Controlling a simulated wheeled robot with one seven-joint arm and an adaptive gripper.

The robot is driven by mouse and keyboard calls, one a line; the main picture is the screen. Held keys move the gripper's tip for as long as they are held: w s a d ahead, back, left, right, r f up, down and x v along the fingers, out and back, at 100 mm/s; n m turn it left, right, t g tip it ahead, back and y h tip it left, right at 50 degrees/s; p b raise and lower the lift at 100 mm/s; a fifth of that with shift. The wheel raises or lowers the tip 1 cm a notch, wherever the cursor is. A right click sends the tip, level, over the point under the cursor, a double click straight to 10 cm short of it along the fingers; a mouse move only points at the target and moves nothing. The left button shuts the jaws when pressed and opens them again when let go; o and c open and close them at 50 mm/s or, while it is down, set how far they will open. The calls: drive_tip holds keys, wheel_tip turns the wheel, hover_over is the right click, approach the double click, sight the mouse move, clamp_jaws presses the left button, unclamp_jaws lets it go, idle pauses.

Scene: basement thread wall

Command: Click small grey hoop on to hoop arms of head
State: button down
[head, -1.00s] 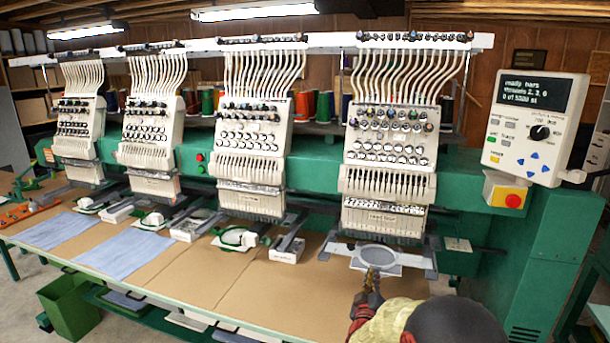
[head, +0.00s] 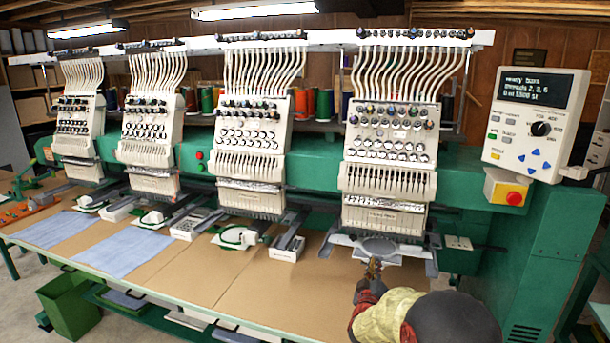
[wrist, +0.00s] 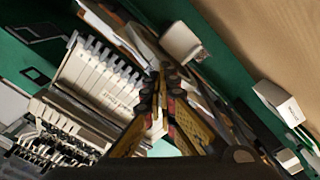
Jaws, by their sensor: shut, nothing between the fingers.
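The small grey hoop (head: 378,246) is a grey disc on a pale bracket under the rightmost sewing head (head: 388,180). The grey hoop arms show to its left (head: 341,239) and right (head: 431,264). I cannot tell whether the bracket is seated on them. My gripper (head: 374,262) is just in front of the hoop's near edge, with its fingers together and nothing between them. Whether the tips touch the bracket cannot be told. In the wrist view my gripper (wrist: 165,75) shows its yellow and black fingers closed; the hoop cannot be made out there.
Other sewing heads stand to the left, with white boxes (head: 287,248) and a green hoop (head: 238,237) on the table (head: 270,295). Blue cloths (head: 130,252) lie farther left. A control panel (head: 535,122) is at the right. The table's front middle is clear.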

drive_tip(key=v, duration=0.5)
drive_tip(key=shift+s+a+p, duration=0.15)
drive_tip(key=shift+s+p, duration=0.15)
drive_tip(key=shift+s, duration=0.05)
idle(0.6)
drive_tip(key=s+a+r+m+g+y+p, duration=0.1)
drive_tip(key=s+a+r+g+y, duration=0.15)
drive_tip(key=s+r, duration=0.4)
drive_tip(key=s+a+r+m+g+y, duration=0.1)
drive_tip(key=s+a+r+g+y, duration=0.2)
drive_tip(key=s+r, duration=0.4)
drive_tip(key=s+d+f+m+g, duration=0.1)
drive_tip(key=s+g, duration=0.1)
drive_tip(key=s, duration=0.9)
drive_tip(key=s+d+m+g, duration=0.1)
drive_tip(key=s+g, duration=0.1)
drive_tip(key=s, duration=0.9)
drive_tip(key=s+d+f+m+g+p, duration=0.1)
drive_tip(key=s+g, duration=0.1)
drive_tip(key=s, duration=0.9)
drive_tip(key=shift+s+d+f, duration=0.25)
drive_tip(key=shift+s+f, duration=0.05)
drive_tip(key=shift+s, duration=0.05)
